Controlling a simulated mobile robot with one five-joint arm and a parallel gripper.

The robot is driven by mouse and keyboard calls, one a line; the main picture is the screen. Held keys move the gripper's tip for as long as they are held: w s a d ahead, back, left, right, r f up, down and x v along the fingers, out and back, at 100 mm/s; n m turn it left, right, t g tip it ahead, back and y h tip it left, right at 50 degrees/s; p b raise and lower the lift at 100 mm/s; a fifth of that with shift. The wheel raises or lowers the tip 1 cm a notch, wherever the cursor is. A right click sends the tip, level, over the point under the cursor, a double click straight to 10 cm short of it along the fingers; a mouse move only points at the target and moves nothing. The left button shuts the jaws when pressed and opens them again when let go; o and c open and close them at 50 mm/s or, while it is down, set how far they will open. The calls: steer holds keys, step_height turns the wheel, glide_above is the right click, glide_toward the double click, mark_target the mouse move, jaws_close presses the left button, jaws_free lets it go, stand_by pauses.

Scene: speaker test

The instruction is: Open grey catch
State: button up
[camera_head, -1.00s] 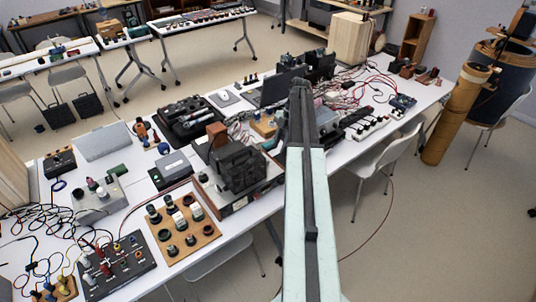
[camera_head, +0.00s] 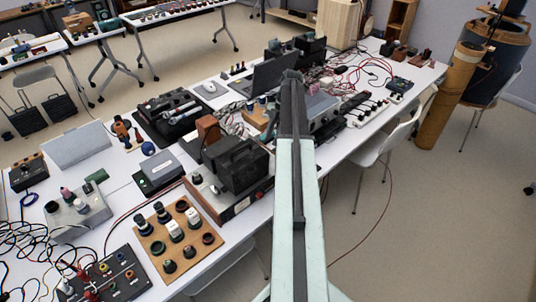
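My arm reaches forward from the bottom of the head view, over the near edge of the long white table. My gripper (camera_head: 291,77) is at its dark far end, near the open laptop and the tangle of wires. The fingers are too small and too end-on to tell whether they are open or shut. I cannot make out a grey catch. A black box-like device (camera_head: 240,166) stands on the table left of my arm, and an open black case (camera_head: 168,116) lies farther back. No catch can be told on either.
The long white table (camera_head: 118,200) is crowded with equipment. A wooden board with knobs (camera_head: 207,255) is near its front edge. A white chair (camera_head: 385,140) stands right of my arm, with a tall brown cylinder (camera_head: 450,98) beyond. The floor (camera_head: 430,220) at right is mostly clear.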

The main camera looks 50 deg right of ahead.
steer(key=b+x, duration=0.7)
steer(key=x, duration=0.1)
steer(key=shift+s+d, duration=0.1)
steer(key=shift+d, duration=0.1)
steer(key=shift+r, duration=0.1)
jaws_close()
